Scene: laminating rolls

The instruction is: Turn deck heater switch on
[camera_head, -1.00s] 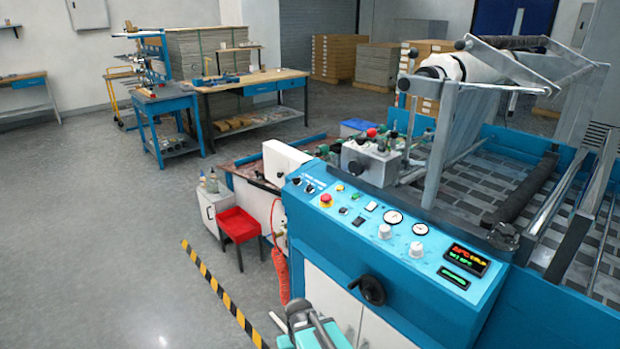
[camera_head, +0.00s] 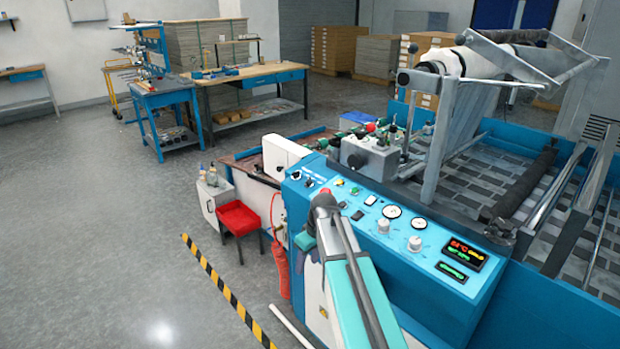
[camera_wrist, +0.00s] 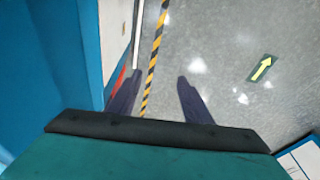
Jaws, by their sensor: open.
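The blue control panel (camera_head: 410,225) of the laminating machine is in the head view. It carries small rocker switches, including a pale one (camera_head: 370,199) and a dark one (camera_head: 357,215), beside gauges and knobs. Their labels are too small to read, so I cannot tell which is the deck heater switch or its state. My teal arm rises in front of the panel's left part and hides some of it. My gripper (camera_wrist: 156,92) is open and empty in the wrist view, its dark fingers pointing down over the floor beside the machine.
A red-and-green digital display (camera_head: 460,255) sits at the panel's right.

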